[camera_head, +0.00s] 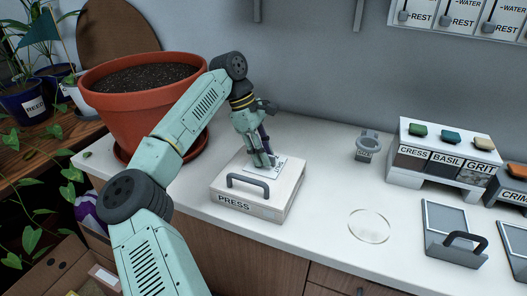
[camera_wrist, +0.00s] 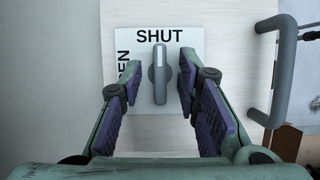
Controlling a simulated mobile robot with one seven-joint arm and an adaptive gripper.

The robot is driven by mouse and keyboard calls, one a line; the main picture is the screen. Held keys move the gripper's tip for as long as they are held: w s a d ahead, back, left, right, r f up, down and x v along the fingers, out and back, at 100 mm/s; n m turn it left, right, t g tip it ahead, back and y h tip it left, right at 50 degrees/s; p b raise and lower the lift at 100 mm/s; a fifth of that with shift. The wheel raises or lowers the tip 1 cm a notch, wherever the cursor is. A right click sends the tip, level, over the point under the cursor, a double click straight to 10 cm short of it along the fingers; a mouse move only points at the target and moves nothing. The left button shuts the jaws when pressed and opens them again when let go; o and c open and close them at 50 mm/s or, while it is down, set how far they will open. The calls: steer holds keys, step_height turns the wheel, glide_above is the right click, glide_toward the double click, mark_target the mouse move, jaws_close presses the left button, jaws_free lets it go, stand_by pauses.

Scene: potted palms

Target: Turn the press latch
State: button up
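The press (camera_head: 228,201) is a pale box with a dark handle on its counter-side front, labelled PRESS. Its latch (camera_wrist: 158,75) is a grey knob on a white plate (camera_wrist: 195,40) on the press's top. The knob's light mark lies along the bar, toward the word SHUT; the letters EN show at the plate's left, partly behind a finger. My gripper (camera_wrist: 158,72) is open, its purple-padded fingers on either side of the knob with gaps between. In the head view my gripper (camera_head: 264,158) is over the press top and hides the latch.
The press handle (camera_wrist: 284,75) is right of my fingers in the wrist view. A large terracotta pot (camera_head: 112,113) of soil stands left, close behind my arm. A clear disc (camera_head: 369,226), a grey ring-shaped fitting (camera_head: 367,146) and a seed box (camera_head: 418,180) are right. Counter between is bare.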

steer(key=shift+r, duration=0.1)
steer(key=v, duration=1.1)
steer(key=shift+r, duration=0.4)
steer(key=shift+a, duration=0.15)
